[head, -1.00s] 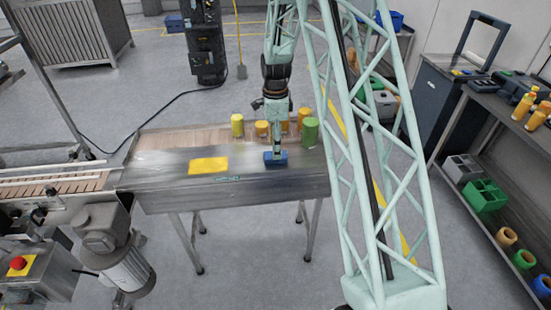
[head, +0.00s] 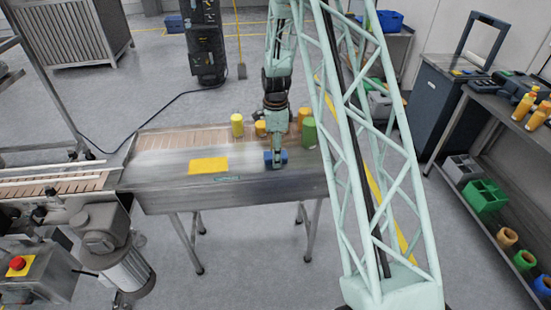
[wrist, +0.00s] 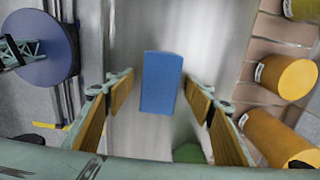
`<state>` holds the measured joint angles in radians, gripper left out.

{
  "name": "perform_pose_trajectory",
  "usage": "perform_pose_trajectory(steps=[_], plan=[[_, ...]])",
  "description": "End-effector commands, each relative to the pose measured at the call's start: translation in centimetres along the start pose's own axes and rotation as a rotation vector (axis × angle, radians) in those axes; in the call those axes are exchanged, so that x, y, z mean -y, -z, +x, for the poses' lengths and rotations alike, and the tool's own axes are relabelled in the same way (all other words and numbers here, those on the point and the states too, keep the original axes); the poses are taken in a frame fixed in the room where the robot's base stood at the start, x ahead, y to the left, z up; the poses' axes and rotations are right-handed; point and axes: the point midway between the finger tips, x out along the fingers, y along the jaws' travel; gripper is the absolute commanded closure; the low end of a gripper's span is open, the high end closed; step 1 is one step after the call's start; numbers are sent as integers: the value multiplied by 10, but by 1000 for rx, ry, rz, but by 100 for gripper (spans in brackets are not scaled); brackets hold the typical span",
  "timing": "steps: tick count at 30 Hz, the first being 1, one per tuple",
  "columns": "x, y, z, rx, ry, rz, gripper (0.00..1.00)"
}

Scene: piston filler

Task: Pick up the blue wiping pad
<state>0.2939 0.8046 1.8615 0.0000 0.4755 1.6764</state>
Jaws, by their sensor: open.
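The blue wiping pad (head: 282,157) is a small blue block lying on the steel table, near the table's right part. My gripper (head: 277,163) is down at the pad in the head view and covers part of it. In the wrist view the pad (wrist: 161,82) lies between and beyond the two open fingers of my gripper (wrist: 163,115), with a gap on each side. The fingers do not touch it there. I cannot tell the exact height of the fingertips over the table.
A yellow pad (head: 208,165) lies left of the blue pad on the table (head: 160,190). A conveyor (head: 60,183) adjoins on the left. The table between the yellow pad and cylinders is clear.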

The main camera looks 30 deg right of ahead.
Motion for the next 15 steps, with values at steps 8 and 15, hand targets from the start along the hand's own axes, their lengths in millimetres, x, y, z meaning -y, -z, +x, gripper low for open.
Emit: perform_pose_trajectory(steps=[8,15], plan=[[0,0,0,0,0,0,64],[0,0,0,0,0,0,76]])
